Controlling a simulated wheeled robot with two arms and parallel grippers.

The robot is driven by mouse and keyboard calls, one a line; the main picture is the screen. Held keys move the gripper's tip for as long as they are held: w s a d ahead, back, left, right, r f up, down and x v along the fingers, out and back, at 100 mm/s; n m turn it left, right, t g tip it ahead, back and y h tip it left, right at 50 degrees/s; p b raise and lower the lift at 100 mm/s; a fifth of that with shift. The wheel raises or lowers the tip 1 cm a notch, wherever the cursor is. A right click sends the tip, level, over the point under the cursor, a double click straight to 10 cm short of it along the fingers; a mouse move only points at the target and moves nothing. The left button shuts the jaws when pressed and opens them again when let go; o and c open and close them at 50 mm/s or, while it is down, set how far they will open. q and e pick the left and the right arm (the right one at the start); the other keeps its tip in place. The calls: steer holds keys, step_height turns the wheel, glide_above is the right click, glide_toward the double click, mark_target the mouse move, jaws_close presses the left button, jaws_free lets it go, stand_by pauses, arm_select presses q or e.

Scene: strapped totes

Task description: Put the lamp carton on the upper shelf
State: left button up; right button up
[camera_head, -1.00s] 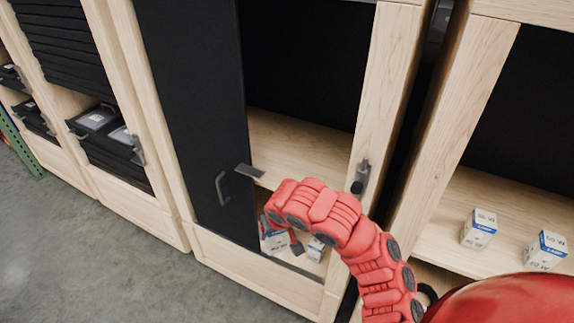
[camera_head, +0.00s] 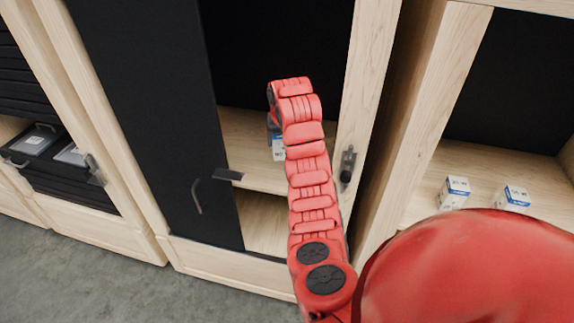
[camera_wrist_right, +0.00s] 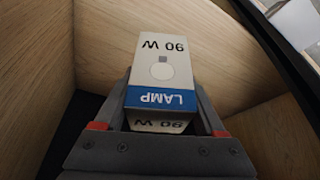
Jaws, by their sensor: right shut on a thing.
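The lamp carton (camera_wrist_right: 165,62) is a white box with a blue band, printed "90 W" and "LAMP". It sits between the fingers of my right gripper (camera_wrist_right: 162,108). In the head view a small part of the carton (camera_head: 278,148) shows beside my red right arm, in front of or over the upper shelf (camera_head: 240,135) of the middle cabinet. My right gripper (camera_head: 272,124) is mostly hidden there by its own wrist. I cannot tell whether the carton touches the shelf. My left gripper is not in view.
A black door panel (camera_head: 150,110) covers the cabinet's left part, with a handle (camera_head: 197,195). The lower compartment (camera_head: 262,222) is partly hidden by my arm. Two similar cartons (camera_head: 454,192) (camera_head: 513,198) stand on the right cabinet's shelf. A wooden post with a latch (camera_head: 347,165) borders the opening.

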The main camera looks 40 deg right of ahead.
steer(key=shift+s+d+f, duration=0.1)
steer(key=shift+d+f, duration=0.1)
steer(key=shift+f, duration=0.1)
step_height(320, 180, down, 9)
steer(key=p, duration=0.4)
steer(key=shift+r, duration=0.1)
steer(key=shift+d+f, duration=0.1)
steer(key=shift+f, duration=0.3)
steer(key=o, duration=1.4)
steer(key=shift+s+r, duration=0.15)
steer(key=shift+r, duration=0.4)
steer(key=b+v, duration=0.2)
steer(key=v, duration=0.2)
steer(key=shift+r, duration=0.25)
steer(key=p+v, duration=0.2)
steer(key=v, duration=0.4)
steer(key=shift+s+r, duration=0.2)
steer(key=shift+r, duration=0.1)
steer(key=shift+a+f, duration=0.1)
steer(key=shift+a, duration=0.15)
